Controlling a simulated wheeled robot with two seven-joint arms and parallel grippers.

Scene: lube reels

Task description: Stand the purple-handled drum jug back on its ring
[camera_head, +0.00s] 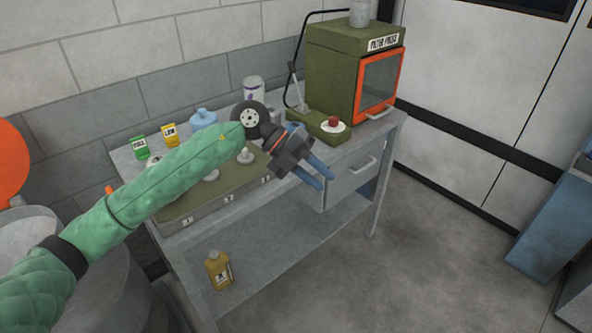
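My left arm reaches in from the left across the workbench (352,211). My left gripper (320,180) is in front of the bench's right half, its two blue fingers apart with nothing seen between them. A white cylinder (254,86) with a purple mark stands at the back of the bench, behind a black wheel; I cannot tell whether it is the purple-handled jug. No purple handle or ring shows clearly. My arm hides part of the bench top. My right gripper is not in view.
An olive cabinet (331,70) with an orange-framed door stands at the bench's back right. A black wheel (250,118), a light-blue container (203,119), and green (140,147) and yellow (169,134) packs stand on top. An amber bottle (217,269) is on the lower shelf.

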